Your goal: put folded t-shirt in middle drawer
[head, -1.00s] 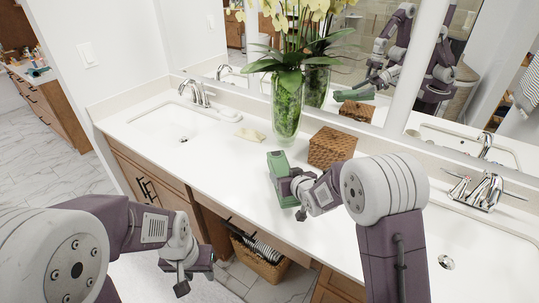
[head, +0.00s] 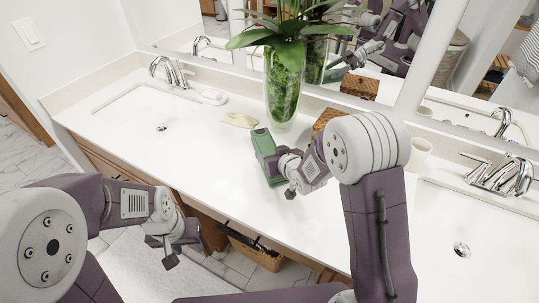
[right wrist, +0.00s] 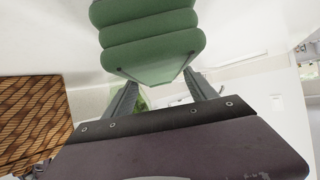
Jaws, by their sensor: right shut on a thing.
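The folded t-shirt (head: 265,154) is a small green bundle above the white counter, left of the wicker box. My right gripper (head: 287,164) is shut on its near end. In the right wrist view the t-shirt (right wrist: 150,40) shows as stacked green folds at the two fingers (right wrist: 160,92). I cannot tell whether it touches the counter. My left gripper (head: 172,252) hangs in front of the counter's front edge, apart from the t-shirt; its finger gap is unclear.
A glass vase (head: 284,95) with a plant stands behind the t-shirt. The wicker box (head: 326,121) is partly hidden by my right arm. A folded cloth (head: 240,119) lies near the left sink (head: 150,112). The counter's front middle is clear.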

